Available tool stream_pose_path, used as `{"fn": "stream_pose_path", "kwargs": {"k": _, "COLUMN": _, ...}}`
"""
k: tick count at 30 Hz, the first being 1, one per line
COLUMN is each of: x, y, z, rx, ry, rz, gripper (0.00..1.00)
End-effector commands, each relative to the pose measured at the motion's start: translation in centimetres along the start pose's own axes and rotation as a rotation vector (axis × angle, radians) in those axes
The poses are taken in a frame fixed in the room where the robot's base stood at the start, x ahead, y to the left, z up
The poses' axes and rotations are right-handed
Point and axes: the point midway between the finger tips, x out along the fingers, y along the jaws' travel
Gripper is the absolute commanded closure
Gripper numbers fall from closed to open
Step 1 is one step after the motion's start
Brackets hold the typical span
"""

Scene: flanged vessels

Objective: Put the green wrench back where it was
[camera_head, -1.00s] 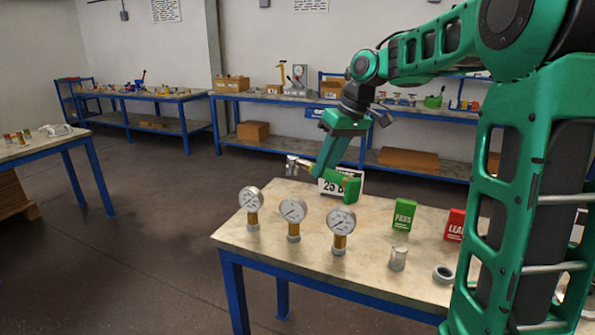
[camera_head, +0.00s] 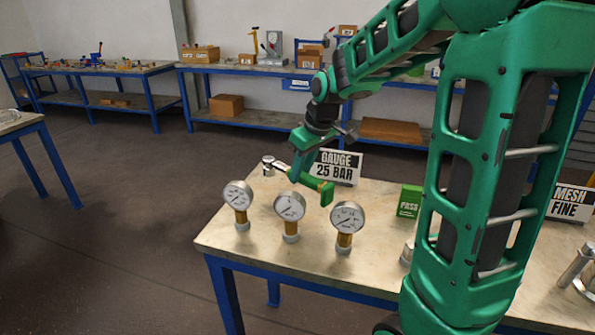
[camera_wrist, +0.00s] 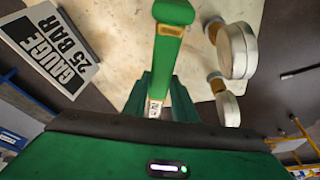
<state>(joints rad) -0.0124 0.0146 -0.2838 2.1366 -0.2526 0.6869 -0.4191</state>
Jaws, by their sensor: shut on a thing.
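My gripper (camera_head: 297,174) is shut on the green wrench (camera_head: 322,188) and holds it over the back left part of the workbench (camera_head: 222,240), behind the pressure gauges. The wrench's silver head (camera_head: 268,165) points left and its green handle points right, partly hidden by the gripper fingers. In the wrist view the green handle (camera_wrist: 172,22) sticks out past the fingers. Whether the wrench touches the bench top is unclear.
Three upright gauges (camera_head: 290,208) stand in front of the wrench. A "GAUGE 25 BAR" sign (camera_head: 337,168) stands just behind. A green PASS block (camera_head: 409,201) and a "MESH FINE" sign (camera_head: 572,203) are farther right. My arm hides part of the bench.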

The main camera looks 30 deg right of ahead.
Motion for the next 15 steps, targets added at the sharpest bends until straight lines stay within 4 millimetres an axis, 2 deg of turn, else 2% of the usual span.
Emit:
{"fn": "stream_pose_path", "kwargs": {"k": 5, "x": -0.3, "y": 0.0, "z": 0.1, "rx": -0.003, "ry": -0.004, "rz": 0.001, "gripper": 1.00}}
{"fn": "stream_pose_path", "kwargs": {"k": 15, "x": 2.5, "y": 0.0, "z": 1.1, "rx": -0.002, "ry": -0.004, "rz": 0.000, "gripper": 1.00}}
